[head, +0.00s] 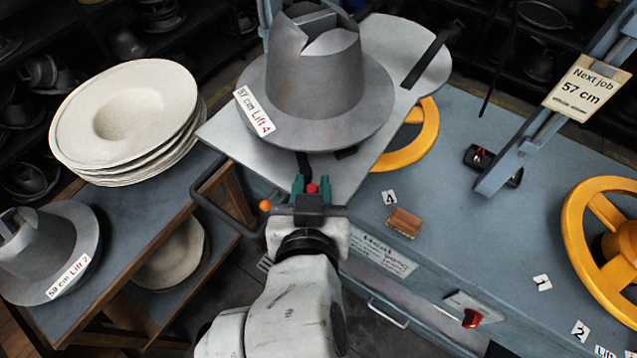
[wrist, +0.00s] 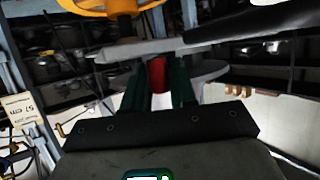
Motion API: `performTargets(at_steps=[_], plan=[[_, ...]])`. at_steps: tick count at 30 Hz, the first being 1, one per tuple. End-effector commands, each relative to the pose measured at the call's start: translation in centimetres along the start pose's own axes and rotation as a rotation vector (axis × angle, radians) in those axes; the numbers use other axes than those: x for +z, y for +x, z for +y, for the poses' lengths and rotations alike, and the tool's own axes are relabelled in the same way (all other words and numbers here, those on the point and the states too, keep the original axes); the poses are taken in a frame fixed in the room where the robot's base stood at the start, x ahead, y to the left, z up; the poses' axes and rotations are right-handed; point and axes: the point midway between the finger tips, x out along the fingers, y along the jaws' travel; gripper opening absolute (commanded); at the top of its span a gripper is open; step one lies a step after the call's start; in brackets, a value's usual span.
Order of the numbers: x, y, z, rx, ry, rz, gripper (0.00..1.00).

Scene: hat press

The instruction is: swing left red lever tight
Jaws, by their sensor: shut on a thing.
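The red lever (head: 312,188) shows as a small red end at the near edge of the grey metal plate, below the hat block. In the wrist view its red grip (wrist: 157,75) stands upright between my two green fingers. My gripper (head: 311,186) is shut on it; the fingers also show in the wrist view (wrist: 160,88). The lever's far end and pivot are hidden by the plate and fingers. The grey metal hat block (head: 315,85), labelled "57 cm Lift 4", sits on the plate (head: 345,172) just beyond my gripper.
An orange ball (head: 265,205) is left of my gripper, near a dark rail (head: 228,212). Yellow handwheels (head: 412,150) stand behind the plate and at far right. A wooden brush (head: 404,222) lies on the blue bench. A hat-body stack (head: 125,120) is at left. A red switch (head: 471,318) is on the bench front.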

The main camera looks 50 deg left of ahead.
Motion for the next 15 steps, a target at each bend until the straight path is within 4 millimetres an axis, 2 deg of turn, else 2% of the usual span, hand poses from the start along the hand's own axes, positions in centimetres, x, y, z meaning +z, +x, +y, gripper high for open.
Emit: performTargets(at_steps=[15], plan=[[0.05,-0.05,-1.29,0.283,0.116,-0.001,0.0]])
